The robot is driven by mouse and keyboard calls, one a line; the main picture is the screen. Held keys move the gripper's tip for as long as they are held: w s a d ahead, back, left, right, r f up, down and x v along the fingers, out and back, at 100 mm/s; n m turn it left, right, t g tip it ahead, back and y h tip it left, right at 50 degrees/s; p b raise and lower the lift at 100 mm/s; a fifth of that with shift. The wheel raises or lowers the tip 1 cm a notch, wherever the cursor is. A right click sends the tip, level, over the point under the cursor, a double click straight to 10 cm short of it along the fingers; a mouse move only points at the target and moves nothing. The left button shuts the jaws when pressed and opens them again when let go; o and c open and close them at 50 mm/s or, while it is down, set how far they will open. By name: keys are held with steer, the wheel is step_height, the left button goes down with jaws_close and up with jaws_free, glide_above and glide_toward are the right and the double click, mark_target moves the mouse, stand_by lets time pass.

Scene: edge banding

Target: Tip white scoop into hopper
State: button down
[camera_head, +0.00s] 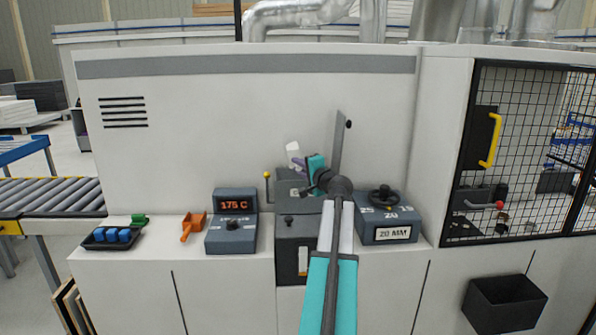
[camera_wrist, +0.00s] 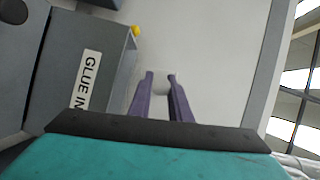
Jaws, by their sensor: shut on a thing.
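My gripper (camera_head: 299,162), with purple fingers on a teal body, is shut on the white scoop (camera_head: 292,149). The scoop shows as a small pale shape, up and left of the fingers, above the dark grey hopper (camera_head: 286,187). In the wrist view my fingertips (camera_wrist: 161,79) close around a pale piece of the scoop (camera_wrist: 161,88), hard to tell from the pale panel behind. The hopper's side with a "GLUE IN" label (camera_wrist: 88,80) is at the left there. The scoop's contents and the hopper's opening cannot be seen. My arm hides part of the hopper's right side.
A thin grey upright plate (camera_head: 339,140) with a black knob stands right of my gripper. A yellow-knobbed lever (camera_head: 268,186) is left of the hopper.

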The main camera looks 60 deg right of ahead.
steer(key=shift+s+d+f+m+t+h+b, duration=0.3)
steer(key=shift+m+b, duration=0.65)
steer(key=shift+b, duration=0.4)
steer(key=shift+s+d+f+m+t+h+b, duration=0.1)
steer(key=shift+s+m+t+h+b, duration=0.25)
steer(key=shift+m+b, duration=0.8)
steer(key=shift+s+d+f+m+t+h+b, duration=0.15)
steer(key=shift+m+t+h+b, duration=0.15)
steer(key=shift+m+b, duration=0.5)
steer(key=shift+s+d+m+t+h+b, duration=0.2)
steer(key=shift+m+b, duration=0.3)
steer(key=shift+b, duration=0.55)
steer(key=shift+m+h+b, duration=0.25)
steer(key=shift+m+b, duration=0.25)
steer(key=shift+s, duration=0.1)
steer(key=shift+m, duration=0.3)
steer(key=shift+r, duration=0.2)
steer(key=shift+r+p, duration=0.35)
steer(key=shift+r, duration=0.55)
